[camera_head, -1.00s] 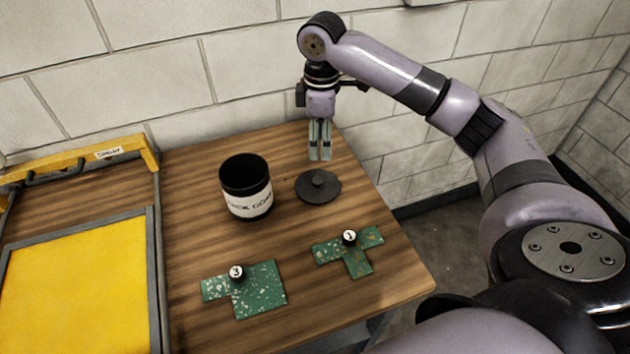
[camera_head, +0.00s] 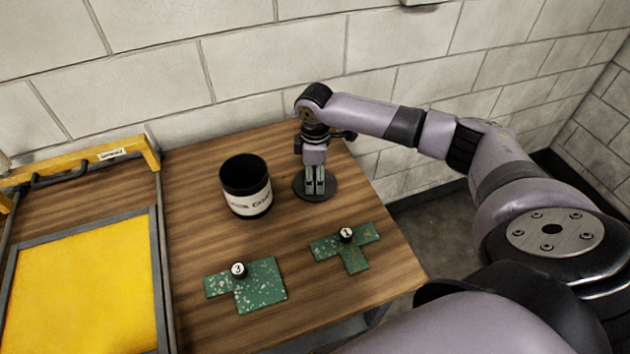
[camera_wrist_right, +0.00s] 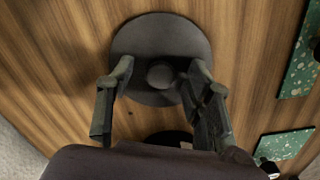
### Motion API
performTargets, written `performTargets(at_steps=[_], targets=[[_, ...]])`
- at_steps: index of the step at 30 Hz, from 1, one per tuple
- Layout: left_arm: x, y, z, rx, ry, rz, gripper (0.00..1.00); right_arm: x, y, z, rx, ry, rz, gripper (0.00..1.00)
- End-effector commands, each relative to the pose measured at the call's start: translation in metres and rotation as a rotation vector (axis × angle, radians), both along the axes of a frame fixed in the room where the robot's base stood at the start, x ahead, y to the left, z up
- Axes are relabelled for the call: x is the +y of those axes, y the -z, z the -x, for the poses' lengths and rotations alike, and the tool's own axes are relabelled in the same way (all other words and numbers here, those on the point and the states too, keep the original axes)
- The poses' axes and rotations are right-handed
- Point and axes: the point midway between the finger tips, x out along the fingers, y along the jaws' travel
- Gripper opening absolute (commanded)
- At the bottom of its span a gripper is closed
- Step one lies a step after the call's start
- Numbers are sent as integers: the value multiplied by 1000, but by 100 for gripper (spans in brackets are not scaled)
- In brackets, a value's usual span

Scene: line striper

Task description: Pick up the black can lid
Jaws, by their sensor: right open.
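The black can lid (camera_head: 329,190) lies flat on the wooden table, a round disc with a knob in its middle. My right gripper (camera_head: 315,190) points down right over the lid and hides its knob in the head view. In the right wrist view the lid (camera_wrist_right: 150,38) lies below the fingers, and its round knob (camera_wrist_right: 160,75) shows between the two fingertips. The right gripper (camera_wrist_right: 157,72) is open, with a finger on either side of the knob. I cannot tell whether the fingers touch the lid. My left gripper is not in view.
An open black can (camera_head: 246,186) with a white label stands left of the lid. Two green speckled pieces with numbered knobs, marked 3 (camera_head: 262,288) and 1 (camera_head: 354,260), lie nearer the front. A yellow-panelled frame (camera_head: 80,290) is at left. A block wall (camera_head: 240,60) stands behind.

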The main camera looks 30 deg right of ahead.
Motion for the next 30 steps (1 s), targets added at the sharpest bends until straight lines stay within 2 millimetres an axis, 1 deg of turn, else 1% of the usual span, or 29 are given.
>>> performTargets(at_steps=[5, 26, 27, 30], targets=[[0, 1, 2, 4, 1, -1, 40, 0, 0, 0, 0, 0, 0, 47], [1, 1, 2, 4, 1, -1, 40, 0, 0, 0, 0, 0, 0, 1], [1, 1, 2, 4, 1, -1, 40, 0, 0, 0, 0, 0, 0, 0], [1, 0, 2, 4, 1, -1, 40, 0, 0, 0, 0, 0, 0, 0]])
